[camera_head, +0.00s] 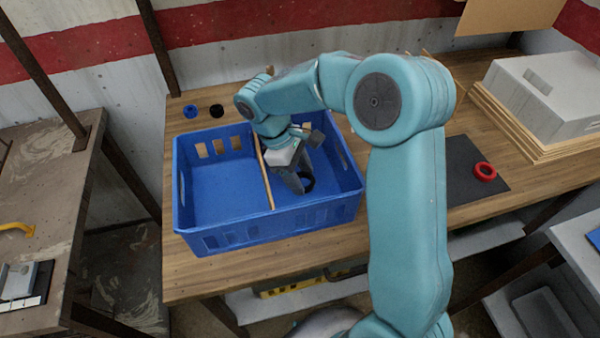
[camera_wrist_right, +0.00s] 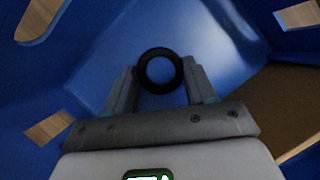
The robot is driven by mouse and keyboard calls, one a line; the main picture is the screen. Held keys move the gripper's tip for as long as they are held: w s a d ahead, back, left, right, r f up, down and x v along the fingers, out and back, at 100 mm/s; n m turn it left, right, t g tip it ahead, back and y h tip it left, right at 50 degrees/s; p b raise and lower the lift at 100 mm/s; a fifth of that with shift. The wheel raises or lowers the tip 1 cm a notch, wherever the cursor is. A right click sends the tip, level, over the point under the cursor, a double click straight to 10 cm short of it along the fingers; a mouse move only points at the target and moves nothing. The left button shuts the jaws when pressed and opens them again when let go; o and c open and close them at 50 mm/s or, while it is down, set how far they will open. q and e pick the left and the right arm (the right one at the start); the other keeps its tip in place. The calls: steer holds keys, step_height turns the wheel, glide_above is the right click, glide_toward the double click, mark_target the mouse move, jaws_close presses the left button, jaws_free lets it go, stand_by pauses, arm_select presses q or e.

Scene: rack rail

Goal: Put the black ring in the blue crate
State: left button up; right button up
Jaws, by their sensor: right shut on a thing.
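The blue crate (camera_head: 215,228) stands on the wooden table, split by a thin wooden divider into a left and a right compartment. My right gripper (camera_head: 303,184) reaches down into the right compartment. It is shut on a black ring (camera_head: 308,181), held at its fingertips. In the right wrist view the black ring (camera_wrist_right: 179,72) sits between the two fingers (camera_wrist_right: 161,82), with blue crate floor behind it. I cannot tell whether the ring touches the floor. My left gripper is not in view.
The divider (camera_head: 263,172) is close to my right gripper's left. A blue ring (camera_head: 190,111) and a small black round thing (camera_head: 216,110) lie behind the crate. A red ring (camera_head: 484,172) lies on a dark mat (camera_head: 462,190) at the right. A grey box (camera_head: 540,95) stands behind it.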

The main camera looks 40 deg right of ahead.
steer(key=o, duration=1)
steer(key=shift+f, duration=0.15)
steer(key=shift+o, duration=0.2)
steer(key=shift+r, duration=0.3)
steer(key=p+v, duration=0.1)
steer(key=v, duration=1)
steer(key=shift+w+a+r, duration=0.15)
steer(key=shift+w+r, duration=0.05)
steer(key=shift+r, duration=0.15)
